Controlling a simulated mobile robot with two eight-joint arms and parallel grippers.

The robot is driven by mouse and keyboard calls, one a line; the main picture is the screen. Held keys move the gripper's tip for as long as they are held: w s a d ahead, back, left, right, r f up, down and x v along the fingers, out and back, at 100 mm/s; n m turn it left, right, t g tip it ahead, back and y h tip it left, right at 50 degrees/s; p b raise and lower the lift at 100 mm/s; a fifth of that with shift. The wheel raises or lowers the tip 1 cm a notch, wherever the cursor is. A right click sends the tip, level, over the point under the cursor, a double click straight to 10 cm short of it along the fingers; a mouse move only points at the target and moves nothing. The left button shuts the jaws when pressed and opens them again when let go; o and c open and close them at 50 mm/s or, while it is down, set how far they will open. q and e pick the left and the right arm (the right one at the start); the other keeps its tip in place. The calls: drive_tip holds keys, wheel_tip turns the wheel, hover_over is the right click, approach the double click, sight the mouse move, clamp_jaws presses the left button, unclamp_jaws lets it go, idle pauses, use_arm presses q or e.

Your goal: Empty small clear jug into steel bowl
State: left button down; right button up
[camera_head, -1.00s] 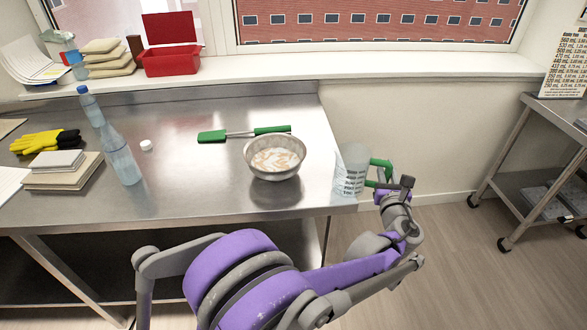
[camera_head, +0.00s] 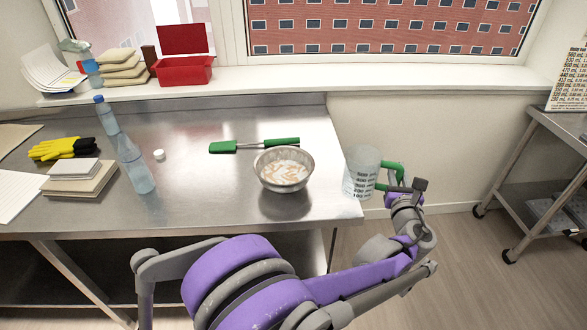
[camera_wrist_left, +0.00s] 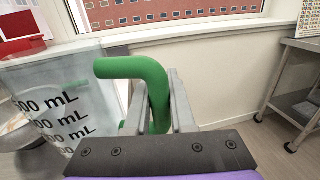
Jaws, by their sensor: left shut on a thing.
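The small clear jug (camera_head: 361,172) has black mL markings and a green handle. My left gripper (camera_head: 398,183) is shut on the green handle and holds the jug roughly upright, just off the table's right edge. In the left wrist view the green handle (camera_wrist_left: 150,82) runs between my left fingers, with the jug wall (camera_wrist_left: 55,100) to the left. The steel bowl (camera_head: 284,169) stands on the steel table, left of the jug and apart from it. Whitish and light brown contents show in the bowl. Whether liquid is in the jug I cannot tell. My right gripper is not in view.
A green spatula (camera_head: 254,145) lies behind the bowl. Blue-tinted bottles (camera_head: 134,165), a white cap (camera_head: 159,154), yellow-black gloves (camera_head: 62,148) and stacked slabs (camera_head: 78,180) are on the left of the table (camera_head: 225,195). A steel cart (camera_head: 545,165) stands at right.

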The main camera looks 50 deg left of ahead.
use_arm(q)
drive_tip(key=v, duration=0.7)
drive_tip(key=shift+w+d, duration=0.4)
idle(0.5)
